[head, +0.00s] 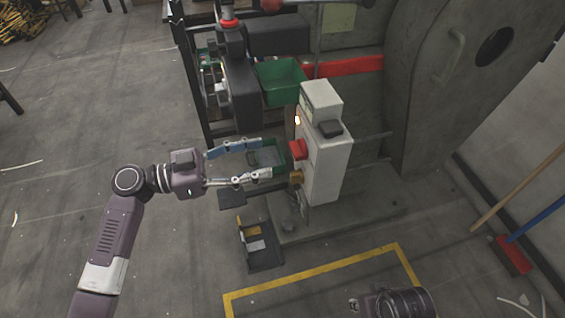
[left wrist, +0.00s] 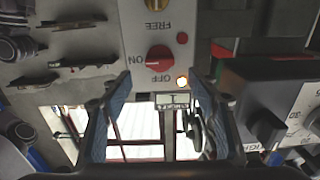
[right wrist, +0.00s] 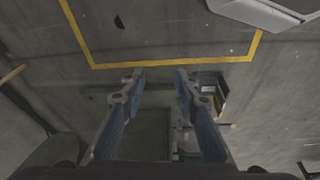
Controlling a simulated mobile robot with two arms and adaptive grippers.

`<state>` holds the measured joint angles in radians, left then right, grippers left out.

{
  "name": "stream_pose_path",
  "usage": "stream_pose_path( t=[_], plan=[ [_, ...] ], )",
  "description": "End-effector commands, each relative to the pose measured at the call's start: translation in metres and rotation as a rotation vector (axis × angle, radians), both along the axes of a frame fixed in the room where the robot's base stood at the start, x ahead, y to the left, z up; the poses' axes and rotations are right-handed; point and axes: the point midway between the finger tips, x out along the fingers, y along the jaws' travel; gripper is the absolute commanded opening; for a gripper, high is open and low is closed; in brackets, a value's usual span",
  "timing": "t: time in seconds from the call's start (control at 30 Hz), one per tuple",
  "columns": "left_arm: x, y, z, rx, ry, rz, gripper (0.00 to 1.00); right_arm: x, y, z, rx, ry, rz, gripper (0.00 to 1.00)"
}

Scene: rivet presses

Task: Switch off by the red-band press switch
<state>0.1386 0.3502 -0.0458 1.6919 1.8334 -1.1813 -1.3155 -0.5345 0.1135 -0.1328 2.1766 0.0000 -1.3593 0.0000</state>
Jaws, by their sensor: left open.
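The red switch knob (head: 297,149) is on the side of a white control box (head: 325,165) in the head view. In the left wrist view the red knob (left wrist: 158,57) sits on a panel with upside-down ON, OFF and FREE labels. Its handle lies roughly level, with the left end by ON. A small lamp (left wrist: 181,82) glows beside OFF. My left gripper (head: 265,157) is open and empty, left of the knob and apart from it. A red band (head: 345,66) crosses the press behind the box. My right gripper (right wrist: 160,76) is open and empty above the floor.
A green bin (head: 281,82) and dark press parts stand behind the box. A dark tray (head: 262,252) lies below my left gripper. A yellow floor line (head: 320,270) runs in front. A red broom (head: 513,256) leans at the right.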

Motion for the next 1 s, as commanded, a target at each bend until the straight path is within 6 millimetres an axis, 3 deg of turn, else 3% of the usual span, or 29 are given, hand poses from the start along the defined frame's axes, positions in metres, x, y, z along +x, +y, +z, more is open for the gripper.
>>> stream_pose_path(
  t=[0.5, 0.87, 1.0],
  plan=[
    [0.021, -0.066, 0.002, -0.003, 0.0, -0.001, 0.55, 0.0, 0.001, -0.023, -0.001, 0.013, 0.002, 0.29],
    [0.023, -0.073, 0.001, -0.002, 0.0, -0.001, 0.55, 0.0, 0.001, -0.026, 0.0, 0.012, 0.002, 0.29],
    [0.023, -0.073, 0.001, -0.002, 0.0, -0.001, 0.41, 0.0, 0.001, -0.026, 0.0, 0.013, 0.002, 0.29]
  ],
)
